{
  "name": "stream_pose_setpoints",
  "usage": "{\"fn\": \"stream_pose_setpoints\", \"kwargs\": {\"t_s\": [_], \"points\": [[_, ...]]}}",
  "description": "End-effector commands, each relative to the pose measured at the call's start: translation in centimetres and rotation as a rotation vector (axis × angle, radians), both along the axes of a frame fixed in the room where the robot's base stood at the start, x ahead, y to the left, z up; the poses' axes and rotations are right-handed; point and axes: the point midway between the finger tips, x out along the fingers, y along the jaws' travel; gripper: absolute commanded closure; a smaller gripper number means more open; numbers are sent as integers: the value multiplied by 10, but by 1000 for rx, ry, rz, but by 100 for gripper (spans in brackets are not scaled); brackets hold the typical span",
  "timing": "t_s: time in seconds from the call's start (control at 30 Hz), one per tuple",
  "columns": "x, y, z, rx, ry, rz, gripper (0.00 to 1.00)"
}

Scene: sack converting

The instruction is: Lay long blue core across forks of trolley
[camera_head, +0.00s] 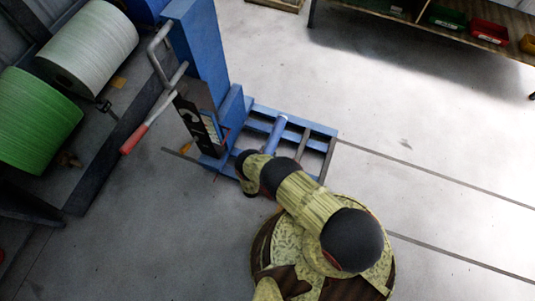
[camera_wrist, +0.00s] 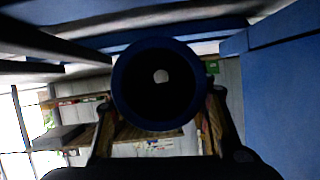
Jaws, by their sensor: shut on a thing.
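The blue trolley (camera_head: 195,50) stands upright left of centre in the head view, with its low blue fork frame (camera_head: 322,130) reaching out to the right near the floor. The long blue core (camera_head: 276,134) shows as a short lighter-blue length over that frame; my arm hides its near part. In the wrist view the core (camera_wrist: 122,85) is seen end-on as a dark hollow tube. My gripper (camera_wrist: 161,100) has a finger on each side of it and is shut on it. In the head view my arm hides the fingers. I cannot tell whether the core touches the forks.
A white roll (camera_head: 88,45) and a green roll (camera_head: 38,118) lie on a rack at left. The trolley's red-gripped lever (camera_head: 134,138) sticks out toward them. A bench with a green bin (camera_head: 447,18) and a red bin (camera_head: 489,32) stands at top right. The floor at right is clear.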

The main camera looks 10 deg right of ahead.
Motion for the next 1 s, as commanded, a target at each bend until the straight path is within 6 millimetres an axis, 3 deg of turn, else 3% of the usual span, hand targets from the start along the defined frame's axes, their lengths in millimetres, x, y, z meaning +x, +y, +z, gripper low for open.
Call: {"fn": "stream_pose_setpoints", "kwargs": {"t_s": [0.53,1.0], "points": [[0,0,-44,0,-3,-1,95],[1,0,-52,0,-2,-1,95]]}}
